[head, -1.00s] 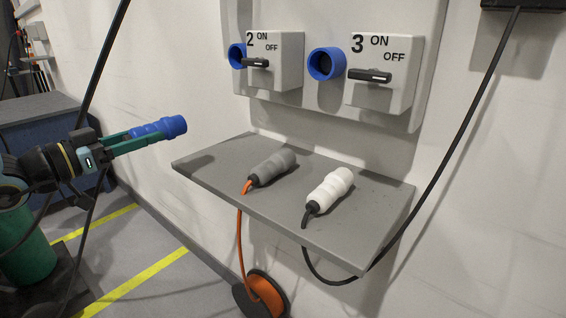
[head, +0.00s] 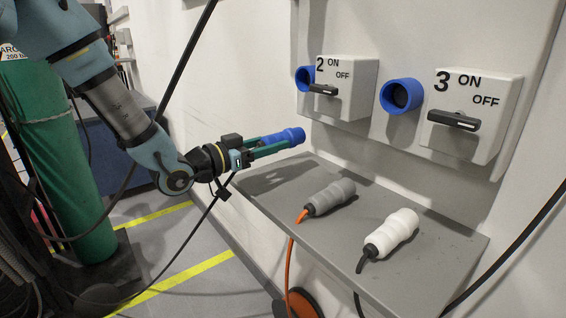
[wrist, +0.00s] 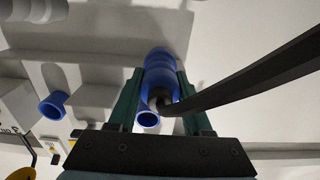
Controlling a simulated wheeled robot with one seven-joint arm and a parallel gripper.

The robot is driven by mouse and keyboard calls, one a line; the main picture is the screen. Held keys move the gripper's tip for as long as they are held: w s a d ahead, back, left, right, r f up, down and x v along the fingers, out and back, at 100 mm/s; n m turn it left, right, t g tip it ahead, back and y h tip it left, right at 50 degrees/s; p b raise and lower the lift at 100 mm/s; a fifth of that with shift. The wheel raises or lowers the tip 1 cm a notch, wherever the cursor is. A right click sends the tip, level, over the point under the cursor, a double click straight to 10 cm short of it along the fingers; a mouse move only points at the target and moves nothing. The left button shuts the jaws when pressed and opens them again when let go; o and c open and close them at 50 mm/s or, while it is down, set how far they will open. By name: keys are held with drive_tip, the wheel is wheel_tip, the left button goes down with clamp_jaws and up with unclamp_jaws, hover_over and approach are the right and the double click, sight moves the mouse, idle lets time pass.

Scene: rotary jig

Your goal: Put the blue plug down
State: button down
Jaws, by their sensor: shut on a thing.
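The blue plug (head: 285,137) is held at the left end of the grey shelf (head: 415,292), above its surface, lying roughly level. A shadow falls on the shelf below it. My gripper (head: 280,143) is shut on the plug, its green fingers along both sides. In the wrist view the plug (wrist: 160,68) sits between the fingers, and a black cable runs from its near end to the right. The shelf's free left part lies below and beside the plug.
A grey plug (head: 332,194) with an orange cable and a white plug (head: 392,232) lie on the shelf. Above are blue sockets (head: 401,97) and switch boxes 2 (head: 352,88) and 3 (head: 478,125) on the wall panel. A green cylinder (head: 75,170) stands at left.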

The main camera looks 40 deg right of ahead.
sight(282, 177)
drive_tip(key=shift+s+d+r, duration=0.1)
drive_tip(key=shift+s+d, duration=0.05)
drive_tip(key=shift+d, duration=1)
drive_tip(key=shift+d+f+p, duration=0.25)
drive_tip(key=shift+f+p, duration=0.15)
drive_tip(key=shift+f, duration=0.75)
drive_tip(key=shift+f+p, duration=0.5)
drive_tip(key=shift+f, duration=1.35)
drive_tip(key=shift+d+f+p, duration=0.2)
drive_tip(key=shift+f+p, duration=0.15)
drive_tip(key=shift+f, duration=0.25)
drive_tip(key=shift+f, duration=0.1)
drive_tip(key=shift+c, duration=1.6)
unclamp_jaws()
